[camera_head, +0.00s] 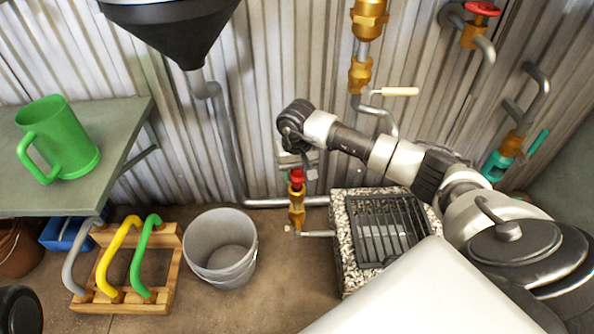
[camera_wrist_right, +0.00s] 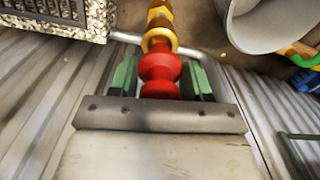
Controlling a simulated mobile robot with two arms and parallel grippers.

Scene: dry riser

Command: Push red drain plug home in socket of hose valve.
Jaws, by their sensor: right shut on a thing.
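The red drain plug (camera_head: 297,177) is between the fingers of my right gripper (camera_head: 298,166), directly above the brass hose valve (camera_head: 296,205). In the right wrist view the red plug (camera_wrist_right: 160,72) sits between the two green finger pads of the right gripper (camera_wrist_right: 161,80), which is shut on it. The brass valve (camera_wrist_right: 159,38) lies in line with the plug and appears to meet its end. The socket mouth is hidden, so I cannot tell how deep the plug sits. My left gripper is not in view.
A grated drain (camera_head: 343,230) with a speckled rim is right of the valve. A grey bucket (camera_head: 220,250) and a wooden rack (camera_head: 165,300) with coloured hoses stand left. A corrugated wall (camera_head: 270,90) with pipes is behind. A green mug (camera_head: 75,150) stands on a shelf.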

